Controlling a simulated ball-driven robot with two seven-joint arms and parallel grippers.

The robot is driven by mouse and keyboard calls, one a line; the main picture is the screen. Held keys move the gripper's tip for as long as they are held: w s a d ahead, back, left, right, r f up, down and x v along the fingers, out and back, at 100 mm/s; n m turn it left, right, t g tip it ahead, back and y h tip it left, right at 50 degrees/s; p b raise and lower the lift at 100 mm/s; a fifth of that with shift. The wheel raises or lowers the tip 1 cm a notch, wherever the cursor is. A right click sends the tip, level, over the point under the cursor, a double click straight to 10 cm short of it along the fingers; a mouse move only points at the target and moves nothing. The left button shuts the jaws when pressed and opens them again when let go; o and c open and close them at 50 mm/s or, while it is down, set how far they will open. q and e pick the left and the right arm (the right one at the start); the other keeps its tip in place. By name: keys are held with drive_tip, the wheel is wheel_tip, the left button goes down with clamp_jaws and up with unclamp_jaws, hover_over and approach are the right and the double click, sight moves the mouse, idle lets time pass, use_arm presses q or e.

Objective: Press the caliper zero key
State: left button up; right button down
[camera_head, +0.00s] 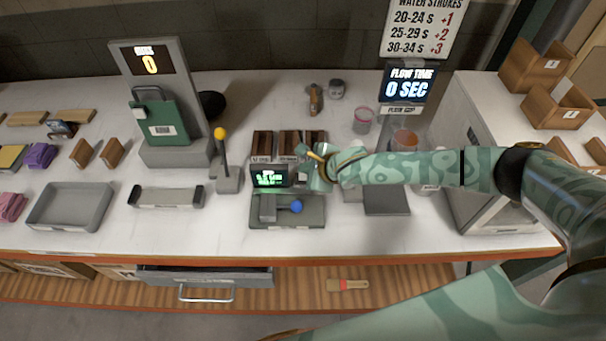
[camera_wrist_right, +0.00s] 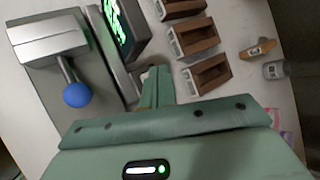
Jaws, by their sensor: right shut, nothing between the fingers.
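The caliper device stands in the middle of the bench. It has a dark base (camera_head: 285,217), a small screen with green text (camera_head: 270,176), a grey block (camera_head: 267,208) and a blue ball knob (camera_head: 296,206). In the right wrist view the screen (camera_wrist_right: 118,28), grey block (camera_wrist_right: 48,38) and blue knob (camera_wrist_right: 77,95) show at the left. I cannot make out a separate zero key. My right gripper (camera_head: 312,168) is shut and empty, just right of the screen. Its fingers (camera_wrist_right: 157,84) point at the bench beside the screen housing. My left gripper is out of view.
An open drawer (camera_head: 205,277) sticks out below the bench edge.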

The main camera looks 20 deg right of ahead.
drive_tip(key=shift+f, duration=0.15)
idle(0.7)
drive_tip(key=shift+f, duration=0.25)
drive_tip(key=shift+f, duration=0.5)
idle(0.8)
drive_tip(key=shift+r, duration=0.15)
drive_tip(key=shift+r+p, duration=0.8)
drive_tip(key=shift+p, duration=0.1)
wheel_tip(320, 180, up, 5)
drive_tip(key=p, duration=0.5)
drive_tip(key=shift+r+p, duration=0.1)
drive_tip(key=shift+p, duration=0.25)
